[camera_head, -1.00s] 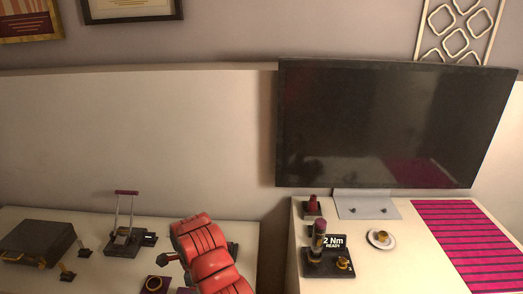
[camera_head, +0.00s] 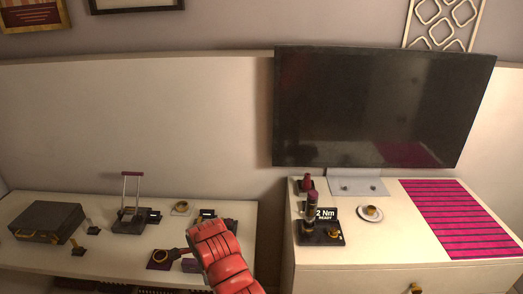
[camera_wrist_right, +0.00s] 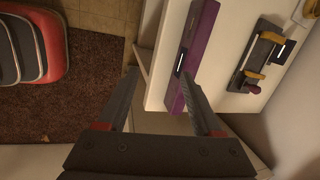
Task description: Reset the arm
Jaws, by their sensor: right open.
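A red padded arm of mine (camera_head: 222,262) comes in from the bottom of the head view, over the front right of the left table; I cannot tell which arm it is, and its jaws do not show clearly there. In the right wrist view my right gripper (camera_wrist_right: 159,73) is open, its two dark fingers spread with nothing between them. Past its right finger lies a long purple bar (camera_wrist_right: 193,50) with a small light strip, on a white top. No left gripper can be made out.
The left table (camera_head: 90,252) holds a dark case (camera_head: 47,221), a stand with an upright frame (camera_head: 130,218) and small gold-and-dark parts. The right cabinet (camera_head: 365,238) holds a "2 Nm READY" fixture (camera_head: 320,232), a saucer (camera_head: 370,213) and a magenta striped mat (camera_head: 460,220). A large dark screen (camera_head: 380,108) stands behind.

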